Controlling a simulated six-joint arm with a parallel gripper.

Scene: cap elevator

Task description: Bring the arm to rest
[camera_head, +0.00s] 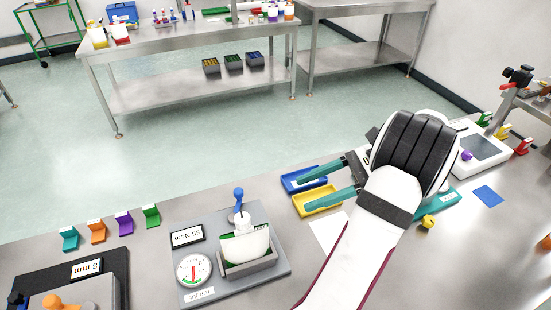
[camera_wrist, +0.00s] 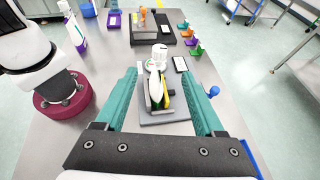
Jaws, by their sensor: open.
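My gripper (camera_head: 325,186) is open and empty, held above the table over the blue and yellow trays in the head view. Its two teal fingers point left; in the wrist view they stand apart (camera_wrist: 170,95) with the grey fixture (camera_wrist: 163,117) seen between and beyond them. The fixture (camera_head: 278,272) carries a white bottle (camera_head: 244,243) in a grey holder, with a blue-knobbed lever behind it, a round gauge and a "55 Ncm" sign. My fingers are apart from the bottle. My white arm comes in from the bottom of the head view.
A blue tray (camera_head: 290,183) and a yellow tray (camera_head: 304,208) lie beneath my fingers. A yellow part (camera_head: 429,221) and a blue pad (camera_head: 487,196) lie to the right. Coloured clips (camera_head: 124,224) line the far left edge.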

